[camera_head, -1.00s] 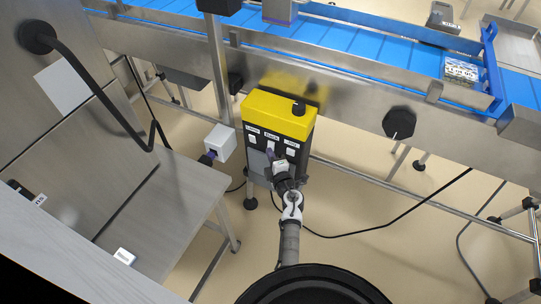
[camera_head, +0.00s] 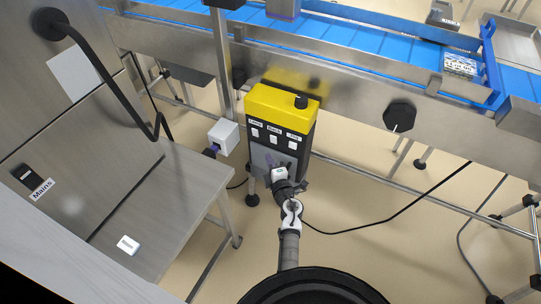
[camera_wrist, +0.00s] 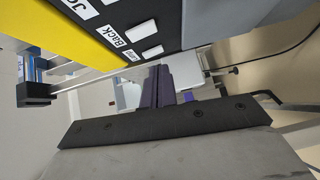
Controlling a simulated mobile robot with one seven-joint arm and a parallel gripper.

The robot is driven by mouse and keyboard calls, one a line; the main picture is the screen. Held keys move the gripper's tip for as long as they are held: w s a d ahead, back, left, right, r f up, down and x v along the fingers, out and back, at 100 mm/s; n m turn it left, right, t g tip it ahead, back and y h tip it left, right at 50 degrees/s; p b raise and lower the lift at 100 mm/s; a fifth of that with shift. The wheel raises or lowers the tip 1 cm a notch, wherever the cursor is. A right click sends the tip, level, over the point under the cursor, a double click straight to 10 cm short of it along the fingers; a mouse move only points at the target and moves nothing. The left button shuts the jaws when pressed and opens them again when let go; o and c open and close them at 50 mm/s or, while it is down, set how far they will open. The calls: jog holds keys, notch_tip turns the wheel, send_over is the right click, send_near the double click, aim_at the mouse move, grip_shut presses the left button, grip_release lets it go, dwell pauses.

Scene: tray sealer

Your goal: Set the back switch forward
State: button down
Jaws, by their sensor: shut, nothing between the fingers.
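The control box (camera_head: 280,112) has a yellow top and a dark front with three white switches in a row, each under a label. The back switch (camera_head: 274,139) is the middle one. In the wrist view the back switch (camera_wrist: 141,30) shows beside its "Back" label (camera_wrist: 112,36). Its tilt is too small to tell. My gripper (camera_head: 270,160) is just below the switches, in front of the box's lower face. In the wrist view its dark purple fingers (camera_wrist: 158,78) are together and empty, apart from the back switch.
A small grey-white box (camera_head: 223,136) sits left of the control box. A steel table (camera_head: 165,205) is at the left. The blue conveyor (camera_head: 370,38) runs behind, with a black knob (camera_head: 399,117) on its frame. A black cable (camera_head: 400,212) crosses the floor.

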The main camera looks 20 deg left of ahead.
jog(key=f+v, duration=0.1)
jog(key=v, duration=0.6)
jog(key=shift+s+d+f+b, duration=0.25)
jog(key=shift+d+b, duration=0.15)
